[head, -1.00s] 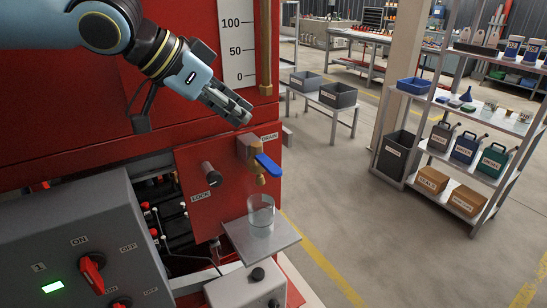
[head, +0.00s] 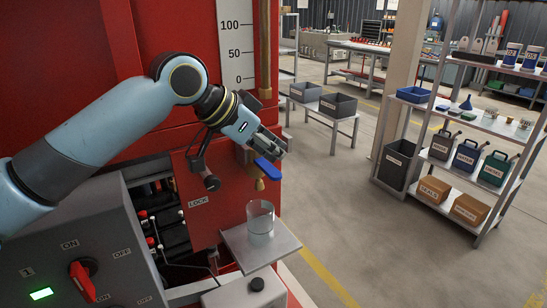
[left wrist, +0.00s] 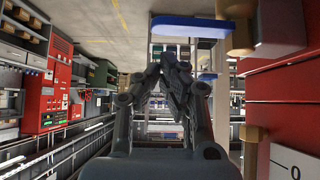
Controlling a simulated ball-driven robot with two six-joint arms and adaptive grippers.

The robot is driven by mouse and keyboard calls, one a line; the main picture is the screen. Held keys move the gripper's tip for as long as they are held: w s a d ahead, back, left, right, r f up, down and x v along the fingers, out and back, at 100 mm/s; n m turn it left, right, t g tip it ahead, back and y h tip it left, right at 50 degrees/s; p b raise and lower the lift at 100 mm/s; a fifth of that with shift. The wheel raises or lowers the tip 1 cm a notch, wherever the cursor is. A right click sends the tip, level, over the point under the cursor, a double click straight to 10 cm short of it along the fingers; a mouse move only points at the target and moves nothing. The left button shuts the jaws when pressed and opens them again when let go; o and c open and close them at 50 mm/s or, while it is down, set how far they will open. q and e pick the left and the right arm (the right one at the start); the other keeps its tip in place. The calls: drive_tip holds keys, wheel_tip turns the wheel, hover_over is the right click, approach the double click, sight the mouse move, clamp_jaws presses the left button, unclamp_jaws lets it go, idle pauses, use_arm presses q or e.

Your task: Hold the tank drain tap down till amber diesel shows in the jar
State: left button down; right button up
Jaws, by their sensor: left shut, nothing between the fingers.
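The drain tap on the red tank panel has a blue lever (head: 268,170), which slopes down to the right, and a brass spout (head: 259,185) below it. The lever also shows in the left wrist view (left wrist: 188,27) above my fingertips. My left gripper (head: 279,148) is shut and empty, just above the lever. The clear glass jar (head: 260,218) stands upright below the spout on a small grey shelf (head: 283,242). No amber shows in it. My right gripper is out of view.
A dark knob (head: 211,183) sticks out by the LOCK label, left of the tap. A grey control box (head: 105,225) with a red switch stands at lower left. The floor right of the tank is clear up to a shelf unit (head: 440,195).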

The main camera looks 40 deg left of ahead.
use_arm(q)
drive_tip(key=shift+s+f, duration=0.1)
drive_tip(key=shift+f, duration=1)
